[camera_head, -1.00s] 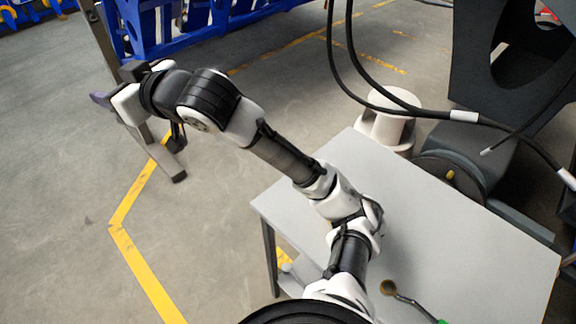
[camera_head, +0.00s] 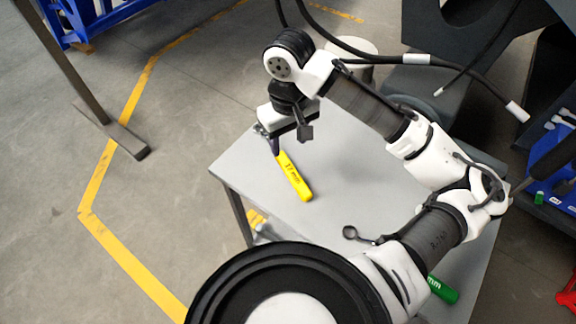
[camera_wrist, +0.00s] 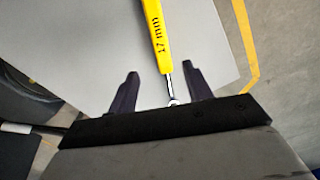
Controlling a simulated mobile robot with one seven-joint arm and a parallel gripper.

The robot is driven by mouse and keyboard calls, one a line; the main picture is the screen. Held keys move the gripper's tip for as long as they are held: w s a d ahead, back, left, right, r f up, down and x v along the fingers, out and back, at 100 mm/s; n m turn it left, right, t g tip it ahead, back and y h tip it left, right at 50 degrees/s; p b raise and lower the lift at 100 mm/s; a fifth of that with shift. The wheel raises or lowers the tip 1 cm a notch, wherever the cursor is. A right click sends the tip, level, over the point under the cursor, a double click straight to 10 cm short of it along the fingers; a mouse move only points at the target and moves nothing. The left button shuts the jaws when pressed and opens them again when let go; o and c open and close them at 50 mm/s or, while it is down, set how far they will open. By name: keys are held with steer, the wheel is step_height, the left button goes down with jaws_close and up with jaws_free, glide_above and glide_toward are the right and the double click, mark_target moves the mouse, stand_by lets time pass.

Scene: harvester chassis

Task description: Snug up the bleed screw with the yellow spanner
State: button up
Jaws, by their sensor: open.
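The yellow spanner (camera_head: 294,176) lies on the grey table, near its left edge. Its handle is marked 17 mm, and in the wrist view the yellow handle (camera_wrist: 157,36) runs up and away, with its metal shaft between my fingers. My gripper (camera_head: 290,139) is over the table at the spanner's metal end, pointing down. The wrist view shows both fingers of my gripper (camera_wrist: 160,69) apart, one on each side of the shaft, not closed on it. The spanner's head is partly hidden by my gripper. I cannot make out the bleed screw.
A green-handled tool (camera_head: 441,290) with a ring-shaped metal head lies on the grey table (camera_head: 335,175), partly behind my arm. Black hoses (camera_head: 375,52) hang over the table's back, beside dark machinery. A metal post with a foot (camera_head: 128,140) stands on the floor at left.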

mark_target(286, 163)
step_height(286, 163, down, 3)
steer(key=shift+f, duration=0.1)
steer(key=shift+w+a+f+p, duration=0.2)
steer(key=shift+f+p, duration=0.15)
steer(key=shift+f, duration=1)
steer(key=shift+w+a+f+p, duration=0.15)
steer(key=shift+f+p, duration=0.15)
steer(key=shift+f, duration=1.05)
steer(key=shift+s, duration=0.1)
steer(key=shift+c, duration=0.3)
jaws_close()
